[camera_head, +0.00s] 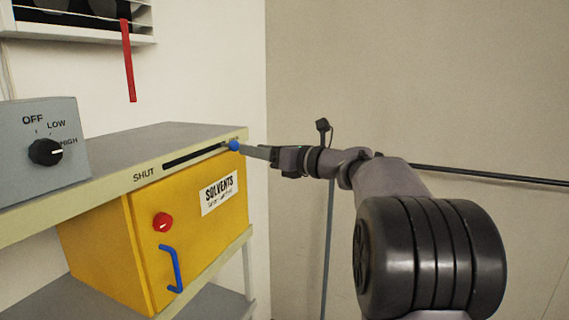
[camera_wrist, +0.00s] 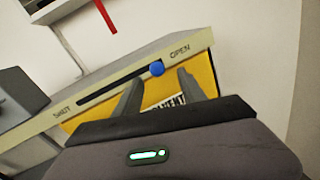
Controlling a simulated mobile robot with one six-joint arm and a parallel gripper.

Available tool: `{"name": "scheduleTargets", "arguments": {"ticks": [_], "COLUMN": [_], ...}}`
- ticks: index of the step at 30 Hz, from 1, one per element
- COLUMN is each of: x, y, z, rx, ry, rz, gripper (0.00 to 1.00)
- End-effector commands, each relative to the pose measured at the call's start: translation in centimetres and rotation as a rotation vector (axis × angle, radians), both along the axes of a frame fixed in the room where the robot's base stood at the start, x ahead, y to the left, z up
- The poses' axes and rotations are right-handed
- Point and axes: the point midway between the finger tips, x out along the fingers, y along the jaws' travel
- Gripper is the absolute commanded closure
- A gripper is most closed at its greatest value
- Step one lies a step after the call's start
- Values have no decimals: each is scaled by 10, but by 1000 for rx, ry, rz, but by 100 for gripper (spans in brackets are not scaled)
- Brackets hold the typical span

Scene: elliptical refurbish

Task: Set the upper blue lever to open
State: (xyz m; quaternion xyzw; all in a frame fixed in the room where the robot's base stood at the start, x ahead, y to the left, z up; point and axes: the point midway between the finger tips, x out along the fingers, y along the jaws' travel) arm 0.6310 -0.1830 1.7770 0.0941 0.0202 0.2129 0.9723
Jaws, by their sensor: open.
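The upper blue lever is a round blue knob (camera_head: 234,145) on a dark slot in the shelf's front edge. The slot is marked SHUT at its left end and OPEN at its right end. The knob sits at the right end of the slot, by OPEN; it also shows in the wrist view (camera_wrist: 157,68). My gripper (camera_head: 246,151) is at the knob, coming from the right. In the wrist view its two fingers (camera_wrist: 158,82) are apart, with the knob just beyond and between their tips. I cannot tell whether a finger touches it.
Below the shelf (camera_head: 160,140) is a yellow SOLVENTS cabinet (camera_head: 105,240) with a red knob (camera_head: 163,222) and a lower blue handle (camera_head: 172,268). A grey dial box (camera_head: 40,180) stands on the shelf at left. A red strip (camera_head: 128,60) hangs above. A bare wall is at right.

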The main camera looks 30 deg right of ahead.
Motion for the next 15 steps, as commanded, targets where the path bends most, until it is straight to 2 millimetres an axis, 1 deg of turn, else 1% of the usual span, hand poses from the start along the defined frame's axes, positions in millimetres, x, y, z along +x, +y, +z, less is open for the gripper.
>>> {"name": "scheduleTargets", "arguments": {"ticks": [1,3,7,10,12,15], "x": [-15,-35,-66,-82,-88,-92], "y": [-8,-17,-32,-39,-42,-43], "z": [-4,-4,-3,-2,-1,0], "rx": [-1,-1,-1,0,0,1], "ry": [0,0,-1,0,0,1], "rz": [-5,-5,-4,-3,-1,-1], "gripper": [52,52,52,52,52,52]}}
